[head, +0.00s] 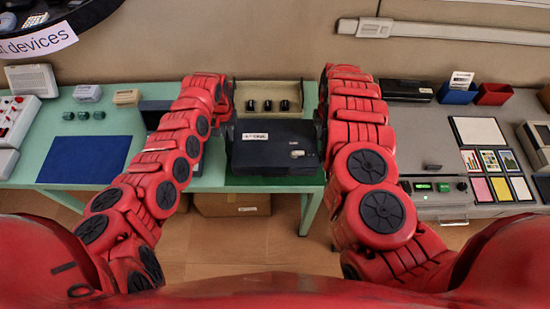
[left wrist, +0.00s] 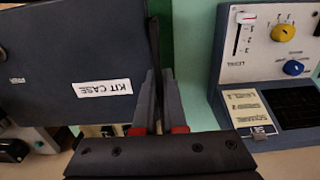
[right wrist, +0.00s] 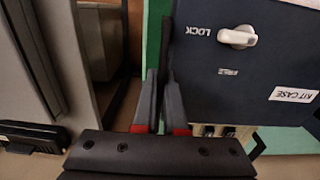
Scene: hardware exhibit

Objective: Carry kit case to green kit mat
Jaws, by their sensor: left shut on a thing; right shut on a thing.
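The dark kit case (head: 272,155) is level between my two arms in the head view, with its label and a light latch on top. A dark green mat (head: 275,182) shows as a strip below its near edge; the case hides the rest. I cannot tell whether the case touches it. My left gripper (left wrist: 155,88) is shut on one side edge of the case, beside the "KIT CASE" label (left wrist: 101,87). My right gripper (right wrist: 166,85) is shut on the opposite side edge, near the white LOCK latch (right wrist: 238,37). In the head view my arms mostly hide both grippers.
A beige box with several black knobs (head: 268,95) stands just behind the case. A blue mat (head: 85,159) lies left on the green table. A panel with dials (left wrist: 270,60) stands beside my left gripper. A grey counter (head: 430,130) with cards and bins is right.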

